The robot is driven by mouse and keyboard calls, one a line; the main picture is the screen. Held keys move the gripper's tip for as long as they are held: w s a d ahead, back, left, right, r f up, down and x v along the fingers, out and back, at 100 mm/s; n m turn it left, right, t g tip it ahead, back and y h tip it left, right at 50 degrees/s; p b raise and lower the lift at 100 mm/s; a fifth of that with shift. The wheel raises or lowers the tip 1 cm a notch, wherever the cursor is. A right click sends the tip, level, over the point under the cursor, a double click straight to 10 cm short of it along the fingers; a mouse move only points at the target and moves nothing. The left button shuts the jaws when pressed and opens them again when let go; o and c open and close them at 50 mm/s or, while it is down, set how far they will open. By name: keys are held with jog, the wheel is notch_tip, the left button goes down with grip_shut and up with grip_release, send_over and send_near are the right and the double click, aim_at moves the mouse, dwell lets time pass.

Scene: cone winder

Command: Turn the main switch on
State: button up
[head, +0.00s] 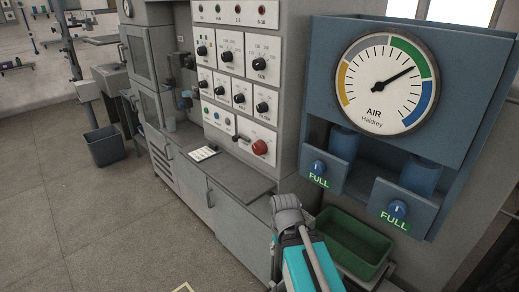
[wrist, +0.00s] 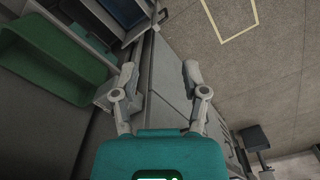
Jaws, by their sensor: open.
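A white control panel (head: 236,72) on the grey machine carries several black rotary knobs, with small lamps along its top. A large red knob (head: 260,147) sits at its lower right. It may be the main switch, but its label is too small to read and its setting cannot be told. My gripper (wrist: 158,71) is open and empty in the wrist view, its two fingers apart with floor and cabinet behind them. In the head view my teal-and-grey arm end is low in the centre, below and in front of the panel. The wrist view does not show the panel.
A grey ledge (head: 232,178) with a white card (head: 203,153) juts out below the panel. A blue unit with an AIR gauge (head: 386,84) and two FULL knobs stands right, above a green bin (head: 350,240). A dark bin (head: 104,146) stands left. The left floor is mostly clear.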

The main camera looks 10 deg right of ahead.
jog(key=o, duration=0.4)
jog(key=shift+w, duration=0.2)
jog(key=shift+o, duration=0.6)
jog(key=shift+w+d+f+n, duration=0.1)
jog(key=shift+w+n, duration=0.2)
jog(key=n+t+h+b, duration=0.3)
jog(key=n+t+h, duration=0.4)
jog(key=n+h, duration=0.9)
send_near(256, 149)
jog(key=s+d+f+n+y, duration=0.1)
jog(key=s+f, duration=0.1)
jog(key=s+d+f+y, duration=0.1)
jog(key=s+d+f, duration=0.1)
jog(key=s, duration=0.1)
jog(key=s+d+f+n+y, duration=0.1)
jog(key=s+d+f, duration=0.1)
jog(key=shift+s+d+n, duration=0.15)
jog(key=shift+s+n, duration=0.05)
jog(key=shift+n, duration=0.1)
jog(key=w+a+r+n+t+h, duration=0.2)
jog(key=w+a+r+n+t, duration=0.1)
jog(key=w+a+r+n, duration=0.1)
jog(key=a+r+n, duration=0.1)
jog(key=a, duration=0.1)
jog(key=shift+w+a+r+n+b, duration=0.15)
jog(key=shift+w+a+n+b, duration=0.1)
jog(key=shift+a+n+b, duration=0.1)
jog(key=shift+d, duration=0.15)
jog(key=x, duration=1.3)
jog(key=shift+w+d, duration=0.25)
